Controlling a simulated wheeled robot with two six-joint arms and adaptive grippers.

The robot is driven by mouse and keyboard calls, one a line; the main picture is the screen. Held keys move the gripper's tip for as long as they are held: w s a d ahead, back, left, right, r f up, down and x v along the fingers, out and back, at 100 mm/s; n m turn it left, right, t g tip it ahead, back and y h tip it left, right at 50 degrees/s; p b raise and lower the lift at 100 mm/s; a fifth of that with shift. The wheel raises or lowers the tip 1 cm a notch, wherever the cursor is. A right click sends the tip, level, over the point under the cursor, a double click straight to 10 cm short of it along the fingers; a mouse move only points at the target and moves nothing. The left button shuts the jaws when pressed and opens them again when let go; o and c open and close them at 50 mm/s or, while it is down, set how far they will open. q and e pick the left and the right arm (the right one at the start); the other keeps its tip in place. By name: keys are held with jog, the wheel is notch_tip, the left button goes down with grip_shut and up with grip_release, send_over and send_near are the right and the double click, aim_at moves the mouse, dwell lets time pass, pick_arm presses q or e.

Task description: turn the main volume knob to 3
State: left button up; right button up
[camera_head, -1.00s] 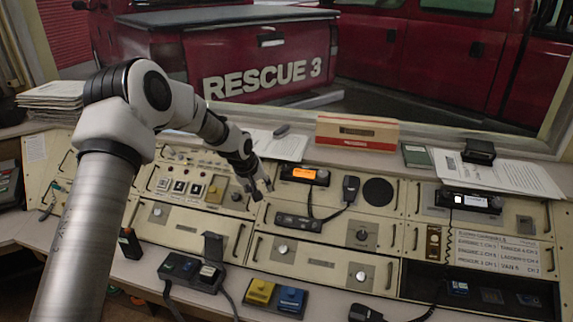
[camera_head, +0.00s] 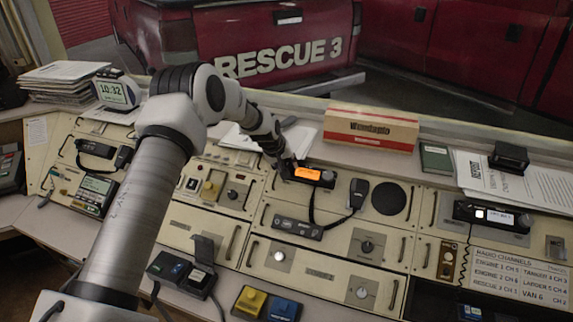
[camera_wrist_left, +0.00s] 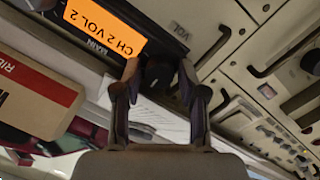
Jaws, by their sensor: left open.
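The main radio (camera_head: 326,180) is a black box with a lit orange display on the console's upper panel. In the left wrist view its display (camera_wrist_left: 103,33) reads "CH 2 VOL 2", with "MAIN" printed beside it. My left gripper (camera_head: 286,168) is at the left end of this radio. In the left wrist view my left gripper (camera_wrist_left: 160,72) is open, its two fingertips on either side of a dark knob (camera_wrist_left: 158,73) at the radio's end. The knob is in shadow, and I cannot tell whether the fingers touch it. A "VOL" label is on the panel nearby. My right gripper is not in view.
A handset (camera_head: 358,193) on a cord hangs right of the radio, and a round speaker (camera_head: 389,199) is beyond it. A second radio (camera_head: 490,216) is further right. A cardboard box (camera_head: 370,129) stands on the ledge behind.

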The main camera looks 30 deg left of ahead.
pick_arm(q)
jog(key=shift+s+r, duration=0.15)
jog(key=shift+r, duration=0.05)
jog(key=shift+s+d+r, duration=0.1)
jog(key=shift+c, duration=1.4)
grip_shut()
